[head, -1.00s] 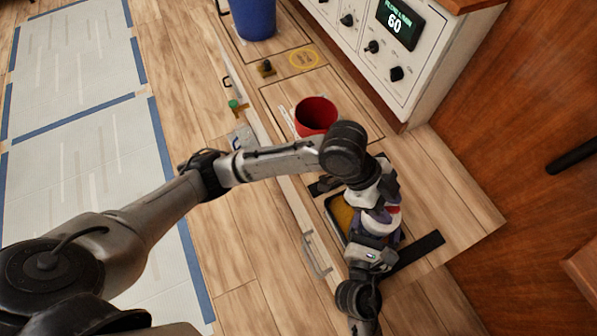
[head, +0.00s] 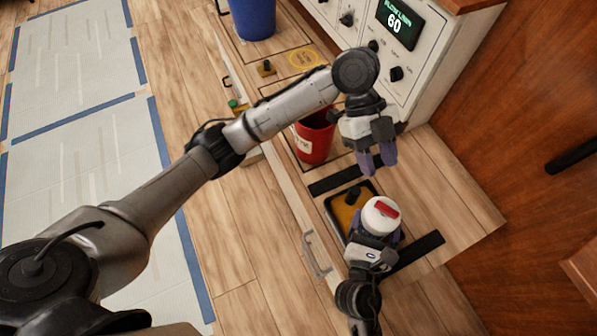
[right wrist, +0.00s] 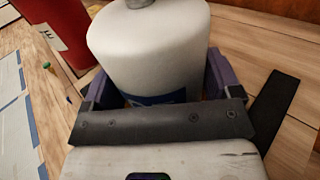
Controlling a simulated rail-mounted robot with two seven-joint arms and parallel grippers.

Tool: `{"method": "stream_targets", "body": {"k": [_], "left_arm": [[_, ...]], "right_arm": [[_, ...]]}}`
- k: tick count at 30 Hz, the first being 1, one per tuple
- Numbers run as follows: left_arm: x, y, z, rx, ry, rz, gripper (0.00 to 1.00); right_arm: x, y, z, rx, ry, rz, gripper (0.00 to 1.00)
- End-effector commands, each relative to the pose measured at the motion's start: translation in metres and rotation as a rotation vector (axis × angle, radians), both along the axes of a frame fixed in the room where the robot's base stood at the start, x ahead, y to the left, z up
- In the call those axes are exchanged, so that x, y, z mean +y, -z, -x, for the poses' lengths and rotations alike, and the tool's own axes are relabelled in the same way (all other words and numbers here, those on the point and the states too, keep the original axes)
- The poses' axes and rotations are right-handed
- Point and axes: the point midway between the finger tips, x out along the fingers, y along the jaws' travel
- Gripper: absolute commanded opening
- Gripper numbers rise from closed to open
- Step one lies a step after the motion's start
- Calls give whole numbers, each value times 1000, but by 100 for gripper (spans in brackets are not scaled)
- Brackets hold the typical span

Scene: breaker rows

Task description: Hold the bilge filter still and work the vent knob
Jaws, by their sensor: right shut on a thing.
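The bilge filter (head: 378,222) is a white upright cylinder with a red vent knob (head: 386,209) on top. In the right wrist view its white body (right wrist: 150,50) fills the upper middle, with a dark blue band low down. My right gripper (right wrist: 160,92) is shut on the filter, its purple fingers on either side of the body. My left gripper (head: 378,168) is above and behind the filter in the head view, clear of the knob. Its two purple fingers point down with a gap between them and hold nothing.
A red bucket (head: 312,148) stands behind, partly hidden by my left arm. A black-rimmed yellow tray (head: 346,228) lies left of the filter. Black strips (head: 418,248) mark the bench. A blue bin (head: 252,18) and a control panel (head: 397,75) reading 60 stand farther back.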

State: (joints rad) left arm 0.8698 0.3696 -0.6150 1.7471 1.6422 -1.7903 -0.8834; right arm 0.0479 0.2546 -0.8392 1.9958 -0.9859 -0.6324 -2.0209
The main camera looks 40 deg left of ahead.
Motion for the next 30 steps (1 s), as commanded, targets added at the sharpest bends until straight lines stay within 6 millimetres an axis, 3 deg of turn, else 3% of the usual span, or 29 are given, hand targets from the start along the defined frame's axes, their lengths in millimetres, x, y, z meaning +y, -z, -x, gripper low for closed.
{"method": "stream_targets", "body": {"k": [3,8,11,19,30], "left_arm": [[16,-17,-8,-2,-4,0,39],[12,-15,-12,108,-165,-55,39],[13,-9,-26,114,-329,-113,39],[18,-14,-53,-12,-652,-173,39],[35,-63,-79,-256,-1037,-69,39]], "right_arm": [[0,-1,0,-3,0,-1,40],[0,-1,0,-3,0,-1,40],[0,-1,0,-3,0,-1,40],[0,-1,0,-3,0,-1,40],[0,-1,0,-3,0,-1,40]]}}
